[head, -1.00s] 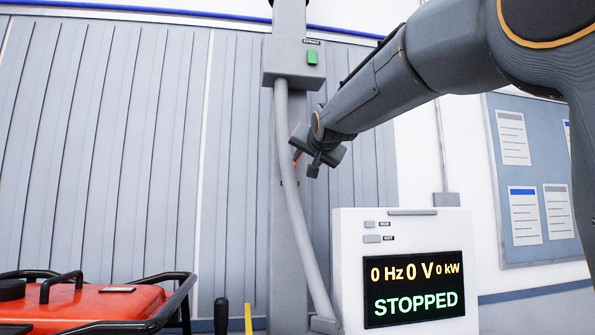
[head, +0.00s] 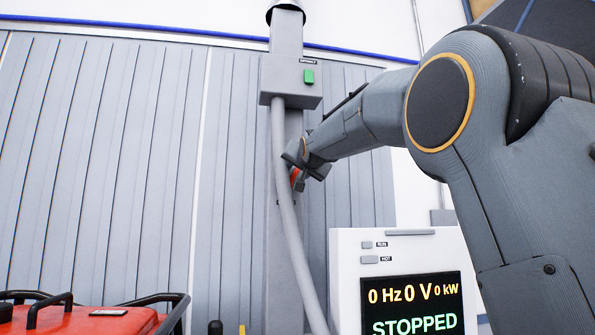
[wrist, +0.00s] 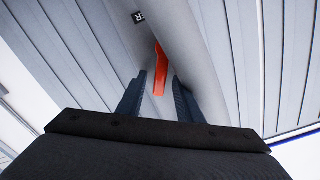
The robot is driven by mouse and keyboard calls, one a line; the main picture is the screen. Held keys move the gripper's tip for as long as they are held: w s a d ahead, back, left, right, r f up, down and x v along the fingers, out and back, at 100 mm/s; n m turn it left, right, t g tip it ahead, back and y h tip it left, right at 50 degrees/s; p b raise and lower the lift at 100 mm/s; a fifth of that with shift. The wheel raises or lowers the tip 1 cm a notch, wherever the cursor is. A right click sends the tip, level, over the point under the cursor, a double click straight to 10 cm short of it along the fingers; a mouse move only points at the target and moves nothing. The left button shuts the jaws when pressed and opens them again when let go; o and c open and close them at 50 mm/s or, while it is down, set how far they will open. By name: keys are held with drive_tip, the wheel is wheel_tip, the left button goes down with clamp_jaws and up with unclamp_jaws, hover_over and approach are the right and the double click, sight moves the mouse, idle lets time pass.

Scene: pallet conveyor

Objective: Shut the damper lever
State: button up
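The red damper lever (wrist: 159,68) shows in the wrist view, slanting along the grey duct with its near end between my fingertips. My gripper (wrist: 160,88) is open, with one dark finger on each side of that end and gaps visible. I cannot tell whether either finger touches it. In the head view a sliver of the red lever (head: 294,178) shows beside my gripper (head: 299,176); most of it is hidden. The grey duct (head: 287,225) rises behind it.
A grey hose (head: 281,165) runs down in front of the duct from a box with a green indicator (head: 309,76). A white cabinet with a display (head: 411,307) reading STOPPED stands at right. A red generator (head: 75,320) with a black frame is at lower left.

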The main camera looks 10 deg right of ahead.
drive_tip(key=shift+c, duration=0.2)
clamp_jaws()
drive_tip(key=shift+a+n, duration=0.15)
drive_tip(key=shift+n, duration=0.15)
drive_tip(key=a+n, duration=0.1)
drive_tip(key=n, duration=0.2)
drive_tip(key=a+n+b, duration=0.1)
drive_tip(key=n, duration=0.1)
drive_tip(key=a+n+b, duration=0.1)
drive_tip(key=n, duration=0.2)
drive_tip(key=shift+a+r+n, duration=0.15)
drive_tip(key=shift+a+n, duration=0.15)
drive_tip(key=shift+a, duration=0.1)
drive_tip(key=shift+a+f+n+b, duration=0.2)
drive_tip(key=shift+a+n, duration=0.1)
drive_tip(key=shift+n, duration=0.4)
drive_tip(key=shift+a+f+n+b, duration=0.1)
drive_tip(key=shift+a+n+b, duration=0.15)
drive_tip(key=shift+n, duration=0.45)
drive_tip(key=shift+o, duration=0.2)
unclamp_jaws()
